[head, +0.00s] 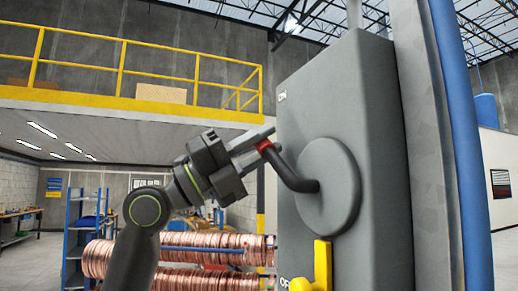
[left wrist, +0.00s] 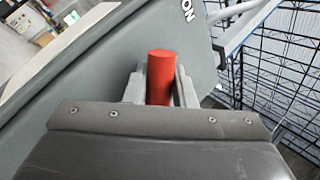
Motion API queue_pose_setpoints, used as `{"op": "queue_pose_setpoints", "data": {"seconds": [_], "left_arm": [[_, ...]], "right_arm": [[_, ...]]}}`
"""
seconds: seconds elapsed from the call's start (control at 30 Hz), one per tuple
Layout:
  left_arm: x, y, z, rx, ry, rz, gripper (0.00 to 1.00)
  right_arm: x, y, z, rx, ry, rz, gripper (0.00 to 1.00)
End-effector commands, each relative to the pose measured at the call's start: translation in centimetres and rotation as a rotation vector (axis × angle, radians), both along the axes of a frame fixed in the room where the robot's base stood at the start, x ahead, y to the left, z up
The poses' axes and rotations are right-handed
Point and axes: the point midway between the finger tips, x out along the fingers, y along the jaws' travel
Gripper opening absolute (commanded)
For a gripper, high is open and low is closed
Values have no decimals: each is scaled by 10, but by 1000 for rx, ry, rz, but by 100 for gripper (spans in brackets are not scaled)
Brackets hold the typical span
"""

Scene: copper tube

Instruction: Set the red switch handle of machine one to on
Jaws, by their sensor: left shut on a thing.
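The switch box (head: 375,150) is a tall grey case with a round grey disc (head: 335,190) on its face. A dark lever (head: 290,176) comes out of the disc and slants up and left to the red handle tip (head: 264,146). My left gripper (head: 257,142) is shut on this red tip. In the left wrist view the red handle (left wrist: 160,75) stands between the two grey fingers, partly hidden below by the gripper body. The ON mark (head: 282,96) is above the handle; the OFF mark (head: 284,283) is near the bottom. My right gripper is not in view.
A yellow part (head: 322,265) sticks out at the lower box face. Copper coils (head: 205,250) lie behind my left arm. A blue pipe (head: 458,150) runs upright right of the box. A blue shelf (head: 80,235) stands farther back at left.

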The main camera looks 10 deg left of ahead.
Motion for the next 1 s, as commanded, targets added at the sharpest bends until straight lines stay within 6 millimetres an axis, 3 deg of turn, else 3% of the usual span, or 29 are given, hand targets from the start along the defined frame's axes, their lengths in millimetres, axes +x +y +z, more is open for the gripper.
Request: {"op": "queue_pose_setpoints", "data": {"seconds": [0.03, 0.3, 0.9, 0.93, 1.0], "left_arm": [[-2, -1, 8, 14, -27, 2, 0], [-9, -5, 16, 77, -124, 3, 0], [-13, -7, 18, 98, -157, 3, 0], [-13, -7, 18, 98, -157, 3, 26], [-13, -7, 18, 98, -156, 3, 35]], "right_arm": [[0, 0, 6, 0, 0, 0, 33], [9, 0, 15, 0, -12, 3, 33], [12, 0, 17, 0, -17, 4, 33], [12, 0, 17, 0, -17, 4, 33], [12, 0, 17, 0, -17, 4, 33]]}}
